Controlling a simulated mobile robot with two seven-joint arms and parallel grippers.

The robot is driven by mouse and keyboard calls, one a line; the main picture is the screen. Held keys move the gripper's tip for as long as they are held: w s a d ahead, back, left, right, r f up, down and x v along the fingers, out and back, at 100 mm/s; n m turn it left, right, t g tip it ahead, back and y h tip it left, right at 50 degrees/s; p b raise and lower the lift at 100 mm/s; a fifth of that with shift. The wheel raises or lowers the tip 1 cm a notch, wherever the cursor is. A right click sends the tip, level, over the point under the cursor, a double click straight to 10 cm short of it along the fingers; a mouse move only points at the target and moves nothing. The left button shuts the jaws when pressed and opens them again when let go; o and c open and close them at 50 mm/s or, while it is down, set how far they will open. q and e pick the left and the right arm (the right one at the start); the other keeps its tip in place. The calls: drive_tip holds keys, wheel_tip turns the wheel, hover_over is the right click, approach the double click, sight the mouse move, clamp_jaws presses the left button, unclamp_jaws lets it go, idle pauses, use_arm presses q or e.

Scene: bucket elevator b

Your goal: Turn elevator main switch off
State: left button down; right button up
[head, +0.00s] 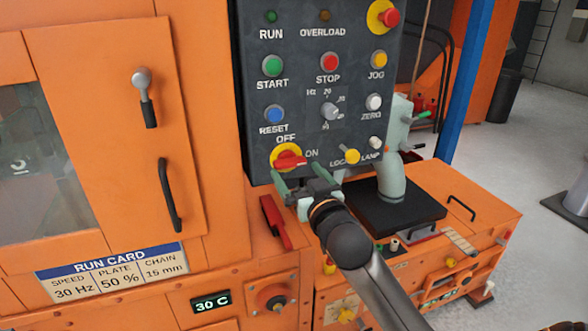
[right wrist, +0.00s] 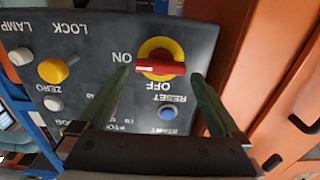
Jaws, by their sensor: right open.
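The elevator main switch (head: 287,158) is a red handle on a round yellow plate at the lower left of the dark control panel. The handle lies level, in line with the ON label; OFF is printed above it. It also shows in the right wrist view (right wrist: 160,67), where the picture is turned over. My right gripper (head: 300,177) is open just below and in front of the switch. In the right wrist view its two fingers stand on either side of the red handle, with gaps and nothing held. My left gripper is not in view.
The panel (head: 350,100) carries several buttons, with a yellow LOCK knob (head: 352,156) right of the switch and a blue RESET button (head: 273,113) above it. An orange cabinet (head: 100,60) with a black handle (head: 170,194) stands left. A red lever (head: 275,222) is below.

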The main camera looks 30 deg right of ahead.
sight(289, 162)
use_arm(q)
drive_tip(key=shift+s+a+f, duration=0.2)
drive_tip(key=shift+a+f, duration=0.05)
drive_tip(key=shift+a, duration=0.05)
use_arm(e)
drive_tip(key=shift+x, duration=1.3)
